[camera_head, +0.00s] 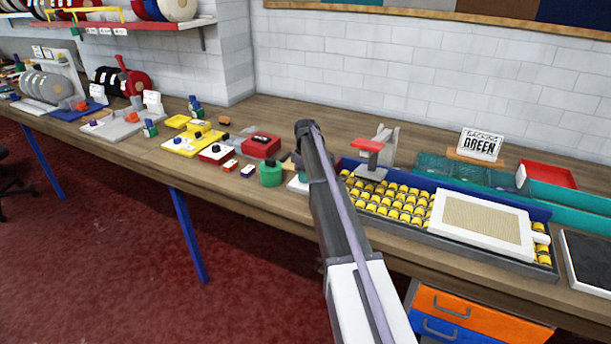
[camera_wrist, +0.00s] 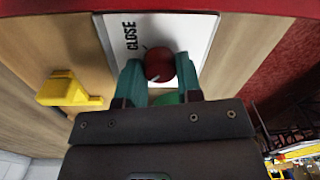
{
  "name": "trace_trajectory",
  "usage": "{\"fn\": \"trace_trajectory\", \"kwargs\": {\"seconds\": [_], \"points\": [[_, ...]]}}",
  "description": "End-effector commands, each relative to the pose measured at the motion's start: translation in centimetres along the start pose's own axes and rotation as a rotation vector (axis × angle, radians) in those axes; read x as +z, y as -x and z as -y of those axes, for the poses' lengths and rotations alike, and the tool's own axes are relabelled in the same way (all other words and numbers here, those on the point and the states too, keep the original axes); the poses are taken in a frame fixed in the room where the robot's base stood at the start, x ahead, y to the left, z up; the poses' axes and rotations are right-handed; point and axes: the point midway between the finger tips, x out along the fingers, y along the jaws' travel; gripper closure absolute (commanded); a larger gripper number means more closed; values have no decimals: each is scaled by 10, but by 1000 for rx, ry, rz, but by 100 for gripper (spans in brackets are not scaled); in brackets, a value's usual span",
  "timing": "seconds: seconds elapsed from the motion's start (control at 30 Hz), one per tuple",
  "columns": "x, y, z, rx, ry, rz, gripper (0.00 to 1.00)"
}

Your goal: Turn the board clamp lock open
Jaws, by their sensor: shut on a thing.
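In the wrist view a dark red round knob (camera_wrist: 160,62), which looks like the clamp lock, sits on a white plate (camera_wrist: 185,30) marked "CLOSE". A pale pointer line shows on the knob, toward the gripper side. My gripper (camera_wrist: 158,70) has its two teal fingers on either side of the knob, shut on it. A green patch (camera_wrist: 168,98) shows between the fingers, partly hidden. In the head view a corner of a white plate (camera_head: 296,186) shows beside my arm; the knob is hidden there.
A yellow block (camera_wrist: 68,88) stands near the plate in the wrist view. In the head view a tray of yellow rollers (camera_head: 385,205) with a framed beige board (camera_head: 482,222) lies right of my arm. A red-topped press (camera_head: 368,145) stands behind it. A green cylinder (camera_head: 271,174) stands left.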

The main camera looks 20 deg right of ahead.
Motion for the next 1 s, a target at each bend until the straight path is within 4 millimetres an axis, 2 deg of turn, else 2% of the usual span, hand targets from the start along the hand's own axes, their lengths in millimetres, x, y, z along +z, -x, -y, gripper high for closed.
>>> {"fn": "trace_trajectory", "kwargs": {"seconds": [0.27,0.3,0.53,0.83,1.0], "points": [[0,0,1,-1,0,0,91],[0,0,1,-1,0,0,63],[0,0,0,0,0,0,42],[0,5,0,0,-1,0,42],[0,35,0,0,-1,0,42]]}}
